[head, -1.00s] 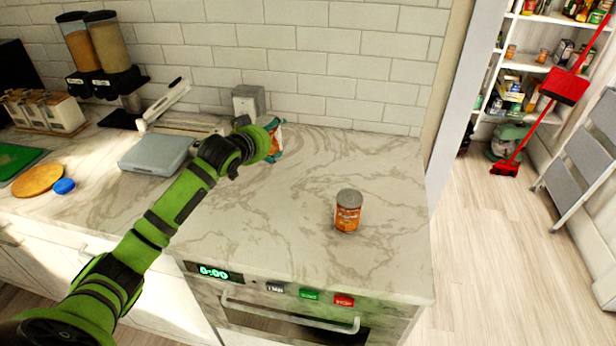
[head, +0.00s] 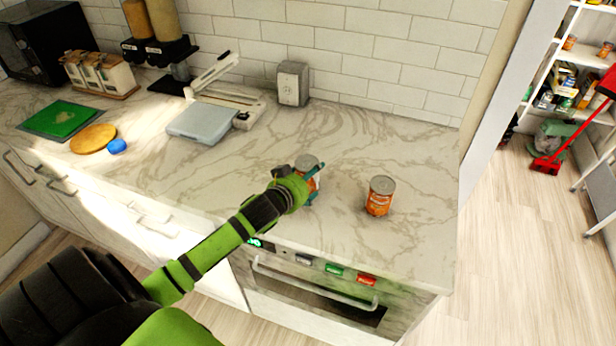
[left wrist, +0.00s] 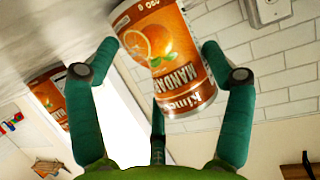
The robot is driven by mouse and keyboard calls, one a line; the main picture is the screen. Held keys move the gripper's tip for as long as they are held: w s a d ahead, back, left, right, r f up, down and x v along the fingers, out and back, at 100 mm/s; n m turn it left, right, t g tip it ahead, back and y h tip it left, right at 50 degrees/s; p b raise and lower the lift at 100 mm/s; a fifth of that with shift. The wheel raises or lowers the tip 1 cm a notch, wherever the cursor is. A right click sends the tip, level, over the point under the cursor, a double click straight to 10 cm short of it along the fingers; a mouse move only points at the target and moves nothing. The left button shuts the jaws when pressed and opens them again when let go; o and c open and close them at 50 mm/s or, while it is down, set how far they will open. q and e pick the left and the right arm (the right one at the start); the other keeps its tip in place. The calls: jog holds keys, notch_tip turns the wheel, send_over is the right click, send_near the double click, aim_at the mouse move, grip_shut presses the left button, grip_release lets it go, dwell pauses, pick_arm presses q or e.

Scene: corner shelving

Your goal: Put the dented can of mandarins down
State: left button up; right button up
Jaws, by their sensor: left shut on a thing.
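An orange can of mandarins with a grey lid (head: 306,162) is between the teal fingers of my left gripper (head: 312,184), which is shut on it. In the left wrist view the held can (left wrist: 168,55) shows its fruit picture and mandarin label upside down, with fingers on both sides. No clear dent shows. The can is over the counter's front part; I cannot tell whether its base touches the counter. A similar can (head: 380,196) stands upright on the counter to its right, apart from it; it also shows in the left wrist view (left wrist: 48,97). My right gripper is out of view.
The marble counter (head: 350,140) is clear behind and around the two cans. The oven handle (head: 310,284) and counter edge lie in front.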

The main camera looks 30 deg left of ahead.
pick_arm(q)
jog(key=shift+f, duration=0.2)
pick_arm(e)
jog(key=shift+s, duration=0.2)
pick_arm(q)
jog(key=o, duration=1.3)
jog(key=shift+f, duration=0.1)
jog(key=shift+o, duration=0.2)
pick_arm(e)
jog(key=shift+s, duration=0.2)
pick_arm(q)
jog(key=shift+s, duration=0.1)
jog(key=b+v, duration=0.1)
jog(key=v, duration=1.1)
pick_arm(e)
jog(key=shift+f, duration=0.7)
